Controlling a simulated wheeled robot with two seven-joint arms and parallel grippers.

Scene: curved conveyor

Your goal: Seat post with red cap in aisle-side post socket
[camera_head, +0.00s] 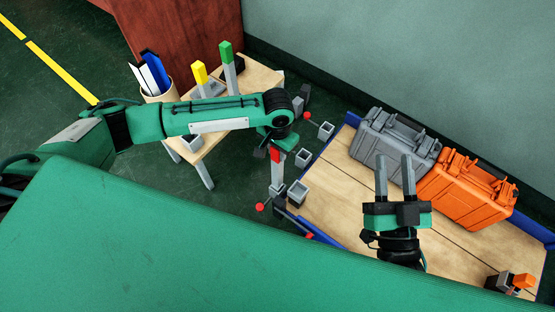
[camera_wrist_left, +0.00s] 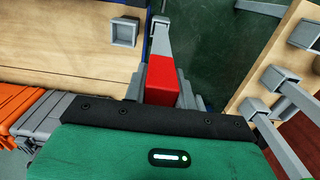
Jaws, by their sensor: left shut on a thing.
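The post with the red cap (camera_head: 275,155) hangs roughly upright from my left gripper (camera_head: 277,140), which is shut on it near the cap. In the left wrist view the red cap (camera_wrist_left: 164,78) sits between the jaws and the grey shaft (camera_wrist_left: 161,42) extends away. The post's lower end is close to a grey socket (camera_head: 298,193) at the wooden deck's left edge; I cannot tell whether it is inside any socket. Other open grey sockets (camera_head: 303,158) and (camera_head: 326,130) lie further up that edge. My right gripper (camera_head: 394,160) is open and empty above the deck.
A grey case (camera_head: 394,137) and an orange case (camera_head: 465,190) stand on the wooden deck (camera_head: 335,195). Red-knobbed levers (camera_head: 262,207) stick out at its left edge. A small table (camera_head: 262,78) carries a yellow-capped post (camera_head: 200,74), a green-capped post (camera_head: 226,54) and a pen cup (camera_head: 158,92).

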